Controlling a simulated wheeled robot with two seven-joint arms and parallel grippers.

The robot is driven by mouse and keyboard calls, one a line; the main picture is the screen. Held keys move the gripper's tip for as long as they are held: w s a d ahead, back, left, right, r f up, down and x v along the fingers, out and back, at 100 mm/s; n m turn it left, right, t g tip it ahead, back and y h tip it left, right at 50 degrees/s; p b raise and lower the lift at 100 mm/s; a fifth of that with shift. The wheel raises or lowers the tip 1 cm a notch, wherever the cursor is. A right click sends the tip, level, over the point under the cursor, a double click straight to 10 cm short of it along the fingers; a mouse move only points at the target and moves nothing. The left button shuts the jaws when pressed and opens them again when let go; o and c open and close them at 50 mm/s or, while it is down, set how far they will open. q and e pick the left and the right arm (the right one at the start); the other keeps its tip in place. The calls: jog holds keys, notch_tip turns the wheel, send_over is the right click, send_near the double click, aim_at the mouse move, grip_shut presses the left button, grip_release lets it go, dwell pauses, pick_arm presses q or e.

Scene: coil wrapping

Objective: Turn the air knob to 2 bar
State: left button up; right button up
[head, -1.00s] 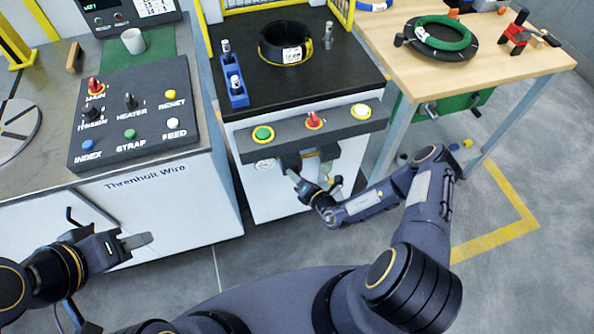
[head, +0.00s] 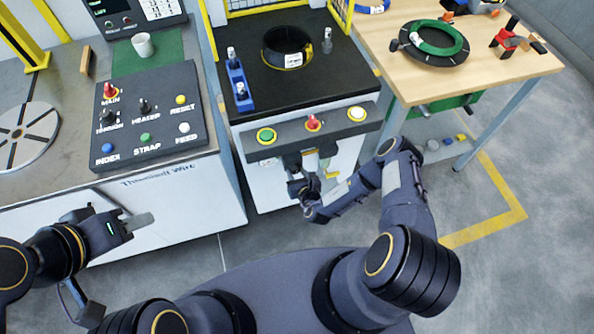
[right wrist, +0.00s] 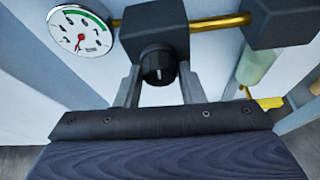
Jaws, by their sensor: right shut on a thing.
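The air knob (right wrist: 157,66) is a small black ribbed knob with a white mark, under a dark grey block (right wrist: 153,28) in the right wrist view. My right gripper (right wrist: 158,92) is shut on it, with one finger on each side. A round pressure gauge (right wrist: 80,30) with a green arc is left of the block; its needle points toward the picture's bottom, and I cannot read an exact value. In the head view my right gripper (head: 300,186) is below the front button panel, and the knob is hidden. My left gripper (head: 136,223) is in front of the left cabinet, holding nothing visible.
A brass pipe (right wrist: 215,22) runs right from the block to another dark block (right wrist: 284,20). A pale green cylinder (right wrist: 259,66) and a yellow lever (right wrist: 268,103) are nearby. The button panel (head: 290,140) overhangs my right gripper. A wooden table (head: 400,75) stands at right.

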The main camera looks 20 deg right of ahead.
jog(key=shift+n+h, duration=0.3)
jog(key=shift+n, duration=0.1)
jog(key=shift+w, duration=0.1)
jog(key=o, duration=0.9)
jog(key=v, duration=0.8)
